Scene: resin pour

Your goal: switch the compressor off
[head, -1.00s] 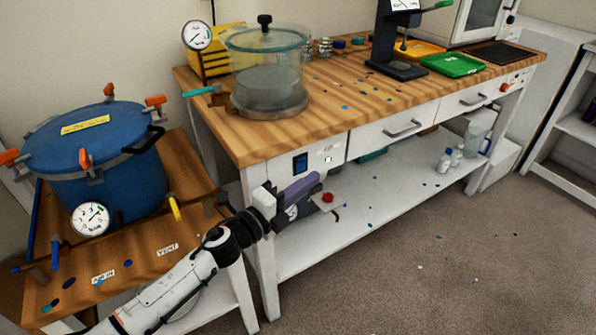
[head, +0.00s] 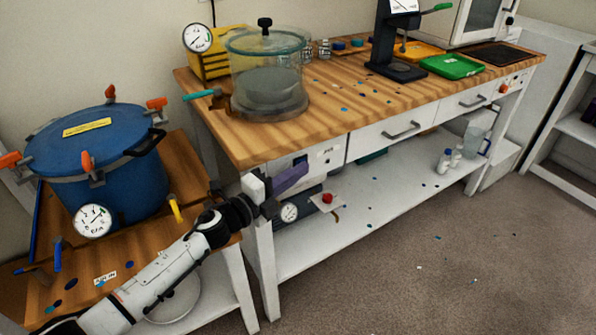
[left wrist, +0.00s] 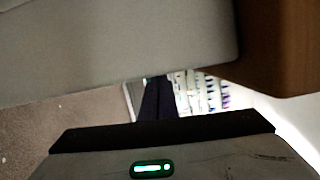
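My left gripper (head: 290,180), with a purple finger, is at the front left corner of the workbench, in front of the pale panel (head: 326,156) under its top. A blue rocker switch on that panel, seen earlier, is now mostly hidden behind the gripper. Below, a red button (head: 327,197) on a pale plate and a round gauge (head: 289,212) belong to a unit under the bench, perhaps the compressor; its body is mostly hidden. In the left wrist view, a grey surface (left wrist: 110,45) fills the top, very close. I cannot tell whether the fingers are open, or touching anything.
A blue pressure pot (head: 95,160) with orange clamps stands on the low wooden table at left. A clear vacuum chamber (head: 268,80) sits on the workbench (head: 335,110). White bench legs stand close to my left arm. The floor (head: 420,270) at right is mostly open.

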